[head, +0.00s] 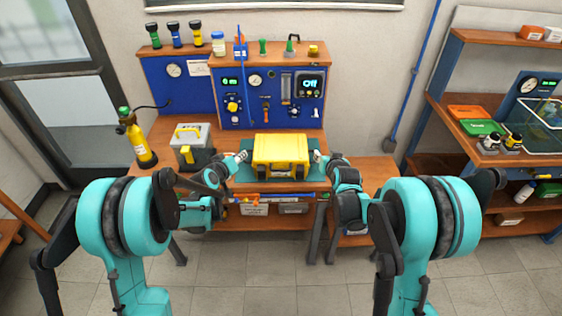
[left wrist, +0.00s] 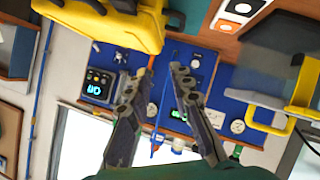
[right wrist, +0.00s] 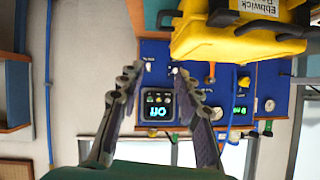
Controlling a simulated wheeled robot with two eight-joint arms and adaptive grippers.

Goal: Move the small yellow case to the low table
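The small yellow case (head: 280,150) sits upright on a teal mat at the front middle of the workbench. My left gripper (head: 241,157) is just left of it and my right gripper (head: 317,157) just right of it. In the left wrist view the case (left wrist: 100,22) lies outside my spread, empty fingers (left wrist: 160,70). In the right wrist view the case (right wrist: 240,40) is likewise beside my spread, empty fingers (right wrist: 156,72). Whether either gripper touches the case is unclear. The low table (head: 372,172) is a brown surface right of the workbench, partly hidden by my right arm.
A grey case with yellow parts (head: 190,147) stands left on the workbench, near a yellow bottle (head: 136,140). A blue instrument panel (head: 270,97) rises behind the yellow case. Shelving (head: 455,110) stands far right. The visible low table top looks clear.

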